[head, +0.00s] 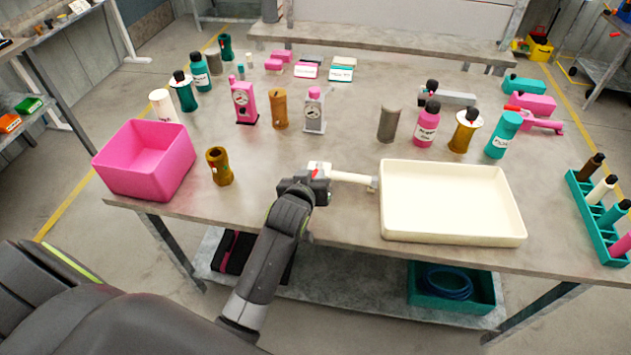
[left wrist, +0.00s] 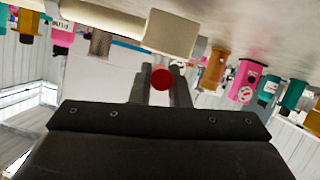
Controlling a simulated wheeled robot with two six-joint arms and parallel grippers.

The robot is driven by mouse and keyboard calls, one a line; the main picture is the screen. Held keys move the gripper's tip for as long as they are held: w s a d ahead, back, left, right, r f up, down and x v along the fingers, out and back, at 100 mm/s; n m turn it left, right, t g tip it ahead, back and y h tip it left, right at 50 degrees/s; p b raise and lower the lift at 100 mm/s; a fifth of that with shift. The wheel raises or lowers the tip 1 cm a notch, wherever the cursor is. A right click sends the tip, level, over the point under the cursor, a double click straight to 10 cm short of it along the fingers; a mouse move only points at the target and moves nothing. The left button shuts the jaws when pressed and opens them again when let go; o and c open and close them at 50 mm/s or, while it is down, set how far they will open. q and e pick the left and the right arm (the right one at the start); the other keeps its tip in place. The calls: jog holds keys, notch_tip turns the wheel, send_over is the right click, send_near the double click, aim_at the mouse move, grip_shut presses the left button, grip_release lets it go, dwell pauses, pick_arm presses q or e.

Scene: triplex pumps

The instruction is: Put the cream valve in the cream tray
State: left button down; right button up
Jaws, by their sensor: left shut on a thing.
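The cream valve (head: 352,178) is in my left gripper (head: 318,178), with its long cream part pointing right. Its far end is close to the left rim of the cream tray (head: 455,237); I cannot tell whether they touch. The tray is shallow, rectangular and empty, at the front right of the table. In the left wrist view a cream block of the valve (left wrist: 168,32) lies past the fingers (left wrist: 160,90), and a round red part shows between them. My gripper hides part of the valve. My right gripper is not in view.
A pink bin (head: 146,163) and a brown fitting (head: 219,167) stand left of my gripper. Several bottles, pumps and valves stand farther back. A teal rack (head: 592,215) is right of the tray. The table's middle is mostly clear.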

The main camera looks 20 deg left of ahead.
pick_arm(q)
jog(key=shift+f, duration=0.85)
jog(key=c, duration=1.4)
grip_release()
jog(key=shift+f, duration=0.1)
